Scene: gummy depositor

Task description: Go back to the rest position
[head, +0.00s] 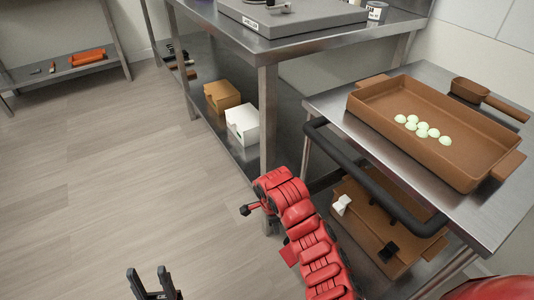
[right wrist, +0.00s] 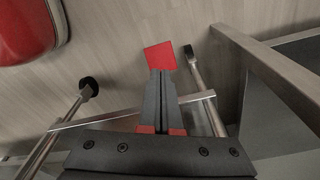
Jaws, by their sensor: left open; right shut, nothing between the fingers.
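My left gripper (head: 152,282) is at the bottom of the head view, left of the middle. Its two black fingers stand apart with nothing between them, over the bare floor. My red right arm (head: 305,225) rises from the lower right in the head view, beside the metal cart (head: 330,104). Its gripper cannot be made out clearly there. In the right wrist view my right gripper (right wrist: 160,75) has its dark fingers together and holds nothing. A red square patch shows at the fingertips, and floor lies beyond.
A brown tray (head: 480,172) with several pale green gummies stands on the cart, near a brown pan (head: 468,88). The black cart handle (head: 365,175) is close to my right arm. A steel table (head: 225,25) stands behind. The floor (head: 90,170) at left is clear.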

